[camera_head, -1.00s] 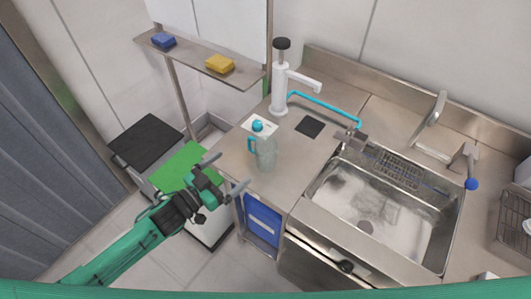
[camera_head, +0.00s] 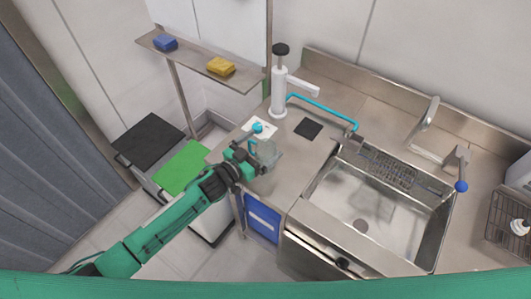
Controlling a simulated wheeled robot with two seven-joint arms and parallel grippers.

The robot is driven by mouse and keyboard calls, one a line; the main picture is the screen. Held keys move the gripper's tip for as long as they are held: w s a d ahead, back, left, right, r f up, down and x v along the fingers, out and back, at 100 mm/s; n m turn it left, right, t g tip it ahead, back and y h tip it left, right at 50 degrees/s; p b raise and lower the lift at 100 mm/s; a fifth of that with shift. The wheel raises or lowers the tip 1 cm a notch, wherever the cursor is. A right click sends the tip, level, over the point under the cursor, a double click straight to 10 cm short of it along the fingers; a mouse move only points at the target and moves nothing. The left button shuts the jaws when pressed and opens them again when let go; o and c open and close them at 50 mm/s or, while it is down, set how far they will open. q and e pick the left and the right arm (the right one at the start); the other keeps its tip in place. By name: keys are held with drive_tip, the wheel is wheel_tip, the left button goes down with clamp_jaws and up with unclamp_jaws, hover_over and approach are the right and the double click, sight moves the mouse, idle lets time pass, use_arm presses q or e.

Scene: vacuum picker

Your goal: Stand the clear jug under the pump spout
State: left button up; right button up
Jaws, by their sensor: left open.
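The clear jug (camera_head: 269,153) stands upright on the steel counter (camera_head: 285,180), left of the sink. It has a cyan handle, and my gripper hides part of its left side. My left gripper (camera_head: 262,160) is open, with its fingers at the jug; I cannot tell whether they touch it. The white pump (camera_head: 279,95) with a black top stands farther back. Its spout (camera_head: 304,88) points right, and a dark square (camera_head: 308,128) lies on the counter in front of it. My right gripper is not in view.
A small cyan item (camera_head: 257,127) sits on a white card behind the jug. A cyan hose (camera_head: 322,106) runs from the pump towards the sink (camera_head: 375,215). A shelf (camera_head: 192,57) with blue and yellow sponges is at upper left. Counter between jug and dark square looks clear.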

use_arm(q)
drive_tip(key=c, duration=0.7)
drive_tip(key=shift+w+r, duration=0.1)
drive_tip(key=shift+r, duration=0.05)
drive_tip(key=shift+c, duration=0.2)
wheel_tip(320, 180, up, 19)
drive_tip(key=b, duration=0.3)
drive_tip(key=s+a+f+n+t+y, duration=0.2)
drive_tip(key=s+a+f+n+y, duration=0.2)
drive_tip(key=a, duration=0.6)
drive_tip(key=s+a+f+n+t+y, duration=0.3)
drive_tip(key=s+a+f+n+y, duration=0.2)
drive_tip(key=s+a, duration=0.5)
wheel_tip(320, 180, down, 2)
drive_tip(key=s+y, duration=0.1)
drive_tip(key=y, duration=0.2)
drive_tip(key=shift+f+y, duration=0.2)
drive_tip(key=shift+y, duration=0.2)
drive_tip(key=shift+a, duration=0.1)
